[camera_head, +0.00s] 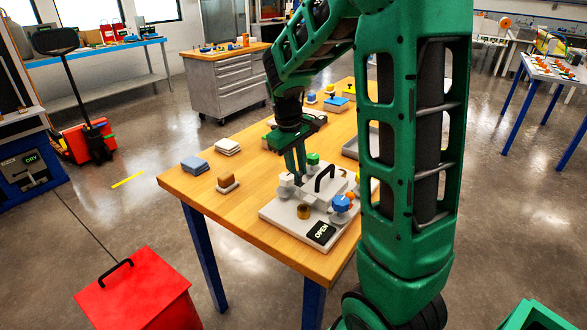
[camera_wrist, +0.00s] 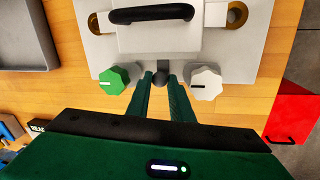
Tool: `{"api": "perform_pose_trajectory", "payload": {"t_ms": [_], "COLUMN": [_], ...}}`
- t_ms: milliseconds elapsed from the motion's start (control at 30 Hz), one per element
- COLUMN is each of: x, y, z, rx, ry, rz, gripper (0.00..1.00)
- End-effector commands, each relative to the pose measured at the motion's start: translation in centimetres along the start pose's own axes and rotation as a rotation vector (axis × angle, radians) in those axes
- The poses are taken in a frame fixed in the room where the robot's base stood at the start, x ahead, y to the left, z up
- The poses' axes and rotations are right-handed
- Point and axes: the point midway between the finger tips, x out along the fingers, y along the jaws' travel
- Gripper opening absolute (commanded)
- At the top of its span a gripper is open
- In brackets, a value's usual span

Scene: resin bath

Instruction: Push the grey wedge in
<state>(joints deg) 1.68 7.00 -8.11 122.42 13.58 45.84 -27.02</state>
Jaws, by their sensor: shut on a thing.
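A pale fixture (camera_head: 275,209) with a black arched handle (camera_head: 325,172) lies on the wooden table. My gripper (camera_head: 296,168) points down at its far left side. In the wrist view, my gripper's two green fingers (camera_wrist: 161,82) close on a small dark grey piece (camera_wrist: 163,71) at the edge of the fixture's block (camera_wrist: 160,40). It looks like the end of the grey wedge; the rest of it is hidden. The piece sits between a green knob (camera_wrist: 115,80) and a white knob (camera_wrist: 206,83). The head view does not show the wedge clearly.
A blue knob (camera_head: 342,202), a brass bushing (camera_head: 303,211) and an OPEN plate (camera_head: 322,232) are on the fixture's near side. A grey tray (camera_wrist: 22,35) shows in the wrist view.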

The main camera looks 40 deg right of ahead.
Motion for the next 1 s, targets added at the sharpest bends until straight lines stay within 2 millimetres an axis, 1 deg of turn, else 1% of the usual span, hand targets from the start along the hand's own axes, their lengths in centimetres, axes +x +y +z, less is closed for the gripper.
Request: {"api": "perform_pose_trajectory", "payload": {"t_ms": [33, 100, 300, 333, 367, 633, 733, 867, 1000], "x": [0.0, 0.0, 0.0, 0.0, 0.0, 0.0, -0.5, -2.1, -4.8], "y": [0.3, 0.3, 0.3, 0.3, 0.3, 0.3, 0.3, 0.2, 0.2], "z": [0.7, 1.1, 1.0, 1.0, 1.0, 0.9, 0.9, 0.8, 0.7], "rx": [0.006, 0.005, 0.005, 0.005, 0.005, 0.003, 0.003, 0.002, 0.002], "ry": [-0.002, -0.002, -0.001, -0.001, -0.001, -0.001, 0.001, 0.003, 0.004], "rz": [0.001, 0.001, 0.002, 0.002, 0.002, 0.001, 0.001, 0.002, 0.002], "gripper": [0.0, 0.0, 0.0, 0.25, 0.27, 0.27, 0.27, 0.27, 0.27]}}
